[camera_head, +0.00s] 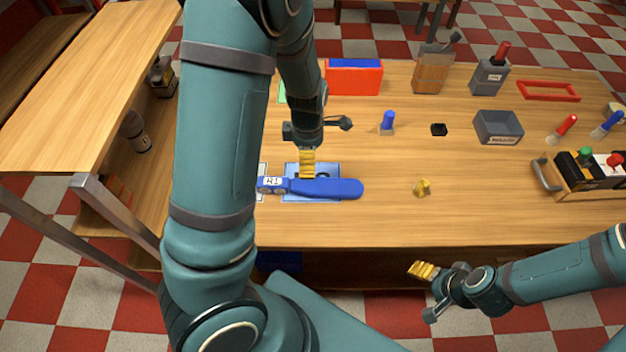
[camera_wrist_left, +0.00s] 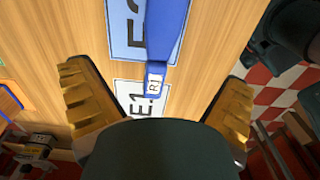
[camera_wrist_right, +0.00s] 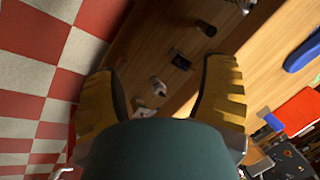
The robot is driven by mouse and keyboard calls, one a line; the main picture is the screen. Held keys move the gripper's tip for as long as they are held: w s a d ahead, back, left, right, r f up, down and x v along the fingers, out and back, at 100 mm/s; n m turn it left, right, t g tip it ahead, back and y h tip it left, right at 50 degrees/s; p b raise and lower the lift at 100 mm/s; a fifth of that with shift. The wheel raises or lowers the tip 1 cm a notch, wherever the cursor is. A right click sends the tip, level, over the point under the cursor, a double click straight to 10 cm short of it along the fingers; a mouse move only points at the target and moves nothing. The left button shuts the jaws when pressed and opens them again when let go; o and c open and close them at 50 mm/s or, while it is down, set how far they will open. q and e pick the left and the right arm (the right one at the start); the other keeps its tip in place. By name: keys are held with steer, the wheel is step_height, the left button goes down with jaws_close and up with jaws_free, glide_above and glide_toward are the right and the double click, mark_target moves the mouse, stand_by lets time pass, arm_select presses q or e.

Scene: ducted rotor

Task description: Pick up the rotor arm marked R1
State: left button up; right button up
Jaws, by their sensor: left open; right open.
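The blue rotor arm (camera_head: 330,188) lies on the table, partly over a light blue printed card (camera_head: 297,168). Its labelled end points left in the head view; the white label reads R1 in the left wrist view (camera_wrist_left: 157,85). My left gripper (camera_head: 307,163) is open and points down above the rotor arm, near its labelled end. In the left wrist view that end lies between the open yellow fingers (camera_wrist_left: 160,75), without visible contact. My right gripper (camera_head: 422,270) is open and empty, in front of the table's front edge. My left arm hides the table's left part.
A red box (camera_head: 354,80), a wooden block (camera_head: 433,70) and a red frame (camera_head: 548,91) stand or lie at the back. A grey bin (camera_head: 497,127) and a tool caddy (camera_head: 580,180) are at the right. A small yellow piece (camera_head: 422,188) lies right of the rotor arm. The front right tabletop is clear.

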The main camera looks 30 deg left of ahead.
mark_target(308, 184)
arm_select(q)
steer(key=f+b, duration=0.2)
steer(key=f, duration=0.4)
steer(key=f+b, duration=0.2)
steer(key=f, duration=0.5)
steer(key=shift+s+f, duration=0.2)
steer(key=shift+f, duration=0.05)
steer(key=c, duration=1.4)
arm_select(e)
steer(key=f, duration=0.2)
steer(key=s+f, duration=0.1)
steer(key=f, duration=0.1)
steer(key=shift+s+a, duration=0.15)
steer(key=shift+s, duration=0.05)
